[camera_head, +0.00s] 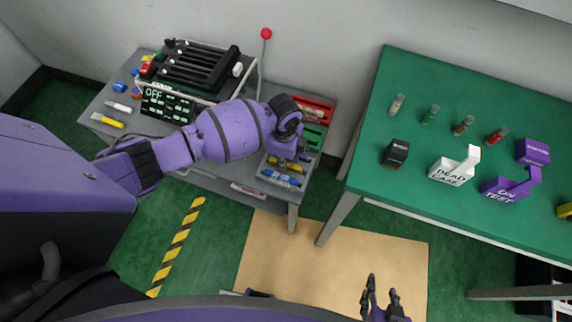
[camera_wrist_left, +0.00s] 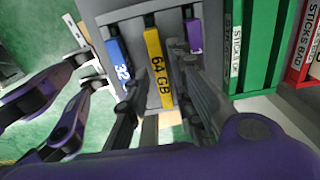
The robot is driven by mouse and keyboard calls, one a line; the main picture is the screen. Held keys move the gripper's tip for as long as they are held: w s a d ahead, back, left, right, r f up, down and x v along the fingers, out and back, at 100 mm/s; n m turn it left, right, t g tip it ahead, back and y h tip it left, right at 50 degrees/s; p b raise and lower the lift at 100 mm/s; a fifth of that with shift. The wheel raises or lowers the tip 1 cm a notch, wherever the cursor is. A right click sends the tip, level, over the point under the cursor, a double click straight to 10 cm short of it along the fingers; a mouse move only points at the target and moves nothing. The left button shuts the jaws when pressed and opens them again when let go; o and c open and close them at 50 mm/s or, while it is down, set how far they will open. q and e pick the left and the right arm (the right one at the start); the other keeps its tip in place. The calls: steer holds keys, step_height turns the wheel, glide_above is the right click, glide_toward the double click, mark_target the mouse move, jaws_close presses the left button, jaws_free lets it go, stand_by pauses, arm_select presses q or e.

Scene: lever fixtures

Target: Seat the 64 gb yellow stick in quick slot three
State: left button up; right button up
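The yellow stick marked 64 GB (camera_wrist_left: 157,68) stands in a grey rack (camera_wrist_left: 128,14) in the left wrist view, between a blue stick marked 32 (camera_wrist_left: 120,64) and a purple stick (camera_wrist_left: 194,36). My left gripper (camera_wrist_left: 165,100) is open, with one finger on each side of the yellow stick; I cannot tell whether they touch it. In the head view my left gripper (camera_head: 284,158) is over the rack and partly hides it. A black slotted unit (camera_head: 190,66) with an OFF display (camera_head: 167,104) stands on the bench; its slot numbers are unreadable. My right gripper (camera_head: 382,290) is open and empty.
A lever with a red ball (camera_head: 266,33) rises beside the slotted unit. Red (camera_head: 315,110) and green (camera_head: 312,137) bins lie behind the rack. The green table (camera_head: 400,90) at right holds small vials and labelled boxes, including DEAD CARRY (camera_head: 452,172) and ON TEST (camera_head: 505,189).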

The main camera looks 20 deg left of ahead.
arm_select(q)
steer(key=shift+f, duration=0.85)
steer(key=shift+f, duration=0.25)
jaws_close()
